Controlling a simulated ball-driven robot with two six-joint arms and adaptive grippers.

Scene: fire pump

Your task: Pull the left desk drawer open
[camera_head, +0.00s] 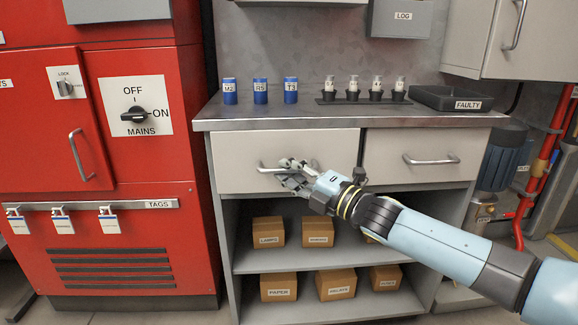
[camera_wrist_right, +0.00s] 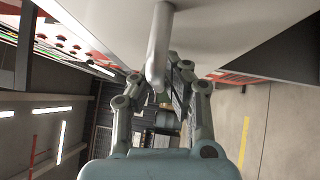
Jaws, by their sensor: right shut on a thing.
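The left desk drawer (camera_head: 236,148) has a pale grey front under the metal worktop (camera_head: 340,122). Its front sits lower and larger in the head view than the right drawer's, so it stands a little out from the desk. My right gripper (camera_head: 287,171) is shut on the drawer's bar handle (camera_head: 265,168), and the fingers cover part of the bar. In the right wrist view the handle (camera_wrist_right: 160,45) runs down between the two fingers (camera_wrist_right: 158,95). My left gripper is in neither view.
The right drawer (camera_head: 420,145) is closed. Shelves below hold several labelled boxes (camera_head: 268,231). Blue cans (camera_head: 260,91), small bottles in a rack (camera_head: 360,98) and a black FAULTY tray (camera_head: 455,98) stand on the worktop. A red cabinet (camera_head: 120,220) stands close at the left.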

